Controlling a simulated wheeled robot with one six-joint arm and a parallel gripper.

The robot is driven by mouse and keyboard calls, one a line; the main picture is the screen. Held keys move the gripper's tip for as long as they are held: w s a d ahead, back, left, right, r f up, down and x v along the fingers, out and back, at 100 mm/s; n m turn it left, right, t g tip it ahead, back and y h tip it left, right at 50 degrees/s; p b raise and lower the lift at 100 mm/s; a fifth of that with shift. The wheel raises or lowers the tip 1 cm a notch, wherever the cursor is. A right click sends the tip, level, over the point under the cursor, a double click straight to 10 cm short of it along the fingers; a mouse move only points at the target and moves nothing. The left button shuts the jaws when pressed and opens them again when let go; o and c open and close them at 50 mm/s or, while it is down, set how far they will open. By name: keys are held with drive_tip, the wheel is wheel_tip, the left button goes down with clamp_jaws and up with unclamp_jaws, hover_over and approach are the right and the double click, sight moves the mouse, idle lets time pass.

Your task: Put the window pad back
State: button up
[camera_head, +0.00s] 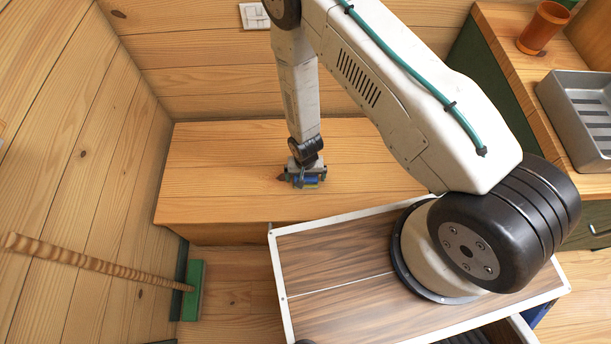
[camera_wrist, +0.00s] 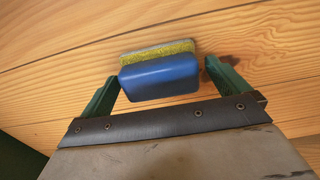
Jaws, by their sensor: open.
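The window pad (camera_wrist: 160,78) has a blue rounded body and a yellow-green sponge layer. It lies on a wooden bench (camera_head: 215,160), and in the head view it shows as a small blue patch (camera_head: 306,181) under my gripper. My gripper (camera_wrist: 164,88) is open, with its green fingers on either side of the pad. I cannot tell how far the fingertips are from the bench surface.
A broom (camera_head: 193,290) with a green head leans at the left. A counter at the right holds an orange-brown cup (camera_head: 543,28) and a grey metal tray (camera_head: 581,112). A white switch plate (camera_head: 254,16) is on the back wall. The bench is clear around the pad.

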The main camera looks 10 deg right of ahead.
wheel_tip(320, 180, up, 12)
idle(0.4)
drive_tip(key=w+d+r+n, duration=0.1)
drive_tip(key=d+r, duration=0.2)
drive_tip(key=r, duration=1.3)
drive_tip(key=w+d+r, duration=0.1)
drive_tip(key=d+r, duration=0.3)
drive_tip(key=r, duration=1.1)
drive_tip(key=s+d+r, duration=0.4)
drive_tip(key=s+r, duration=0.6)
drive_tip(key=s, duration=0.1)
drive_tip(key=s+d+r+n+t, duration=0.1)
drive_tip(key=s+d+r, duration=0.3)
drive_tip(key=s+r, duration=0.6)
drive_tip(key=shift+s+d+r, duration=0.3)
drive_tip(key=shift+s+r, duration=0.05)
drive_tip(key=shift+s, duration=0.05)
